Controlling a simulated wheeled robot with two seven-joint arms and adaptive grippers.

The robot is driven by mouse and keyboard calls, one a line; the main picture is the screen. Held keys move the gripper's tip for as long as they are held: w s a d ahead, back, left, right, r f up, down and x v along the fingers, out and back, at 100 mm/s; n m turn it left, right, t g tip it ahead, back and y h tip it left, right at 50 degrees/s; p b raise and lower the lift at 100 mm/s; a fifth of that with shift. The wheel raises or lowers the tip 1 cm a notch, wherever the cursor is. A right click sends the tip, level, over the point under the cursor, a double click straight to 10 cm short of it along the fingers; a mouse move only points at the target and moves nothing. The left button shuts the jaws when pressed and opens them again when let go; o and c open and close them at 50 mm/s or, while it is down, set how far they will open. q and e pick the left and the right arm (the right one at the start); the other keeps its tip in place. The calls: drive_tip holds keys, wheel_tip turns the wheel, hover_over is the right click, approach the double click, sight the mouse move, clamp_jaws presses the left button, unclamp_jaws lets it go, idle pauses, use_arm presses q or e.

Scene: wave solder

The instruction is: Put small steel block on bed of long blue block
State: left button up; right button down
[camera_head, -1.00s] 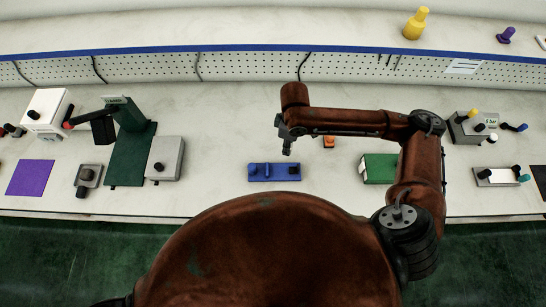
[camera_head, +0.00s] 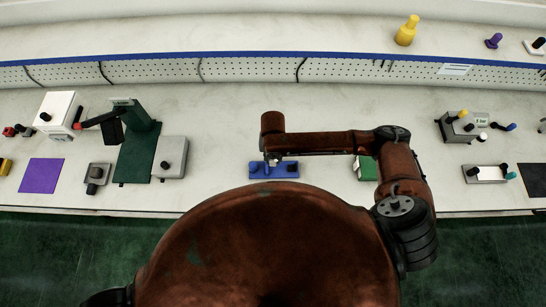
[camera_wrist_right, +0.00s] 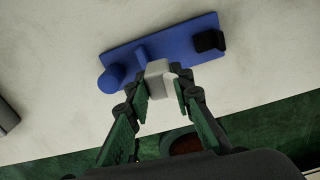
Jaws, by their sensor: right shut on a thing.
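The long blue block (camera_head: 287,173) lies on the bench in the middle of the head view. In the right wrist view the blue block (camera_wrist_right: 182,41) shows a round blue knob, an upright blue rib and a black piece on top. My right gripper (camera_head: 271,159) is over it. In the wrist view the right gripper (camera_wrist_right: 160,90) is shut on the small steel block (camera_wrist_right: 157,76), a pale grey piece. The steel block overlaps the blue block's near edge, beside the rib; whether it touches is unclear. My left gripper is out of view.
A green block (camera_head: 366,169) lies to the right, partly behind my right arm. A grey box (camera_head: 171,158), a dark green stand (camera_head: 137,150) and a purple mat (camera_head: 41,176) are to the left. Grey boxes with knobs (camera_head: 487,174) stand at the right.

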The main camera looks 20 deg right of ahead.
idle(0.4)
drive_tip(key=shift+p, duration=0.4)
drive_tip(key=b, duration=0.2)
hover_over(273, 169)
drive_tip(key=shift+f, duration=2.4)
drive_tip(key=shift+f, duration=0.55)
drive_tip(key=c, duration=1.6)
unclamp_jaws()
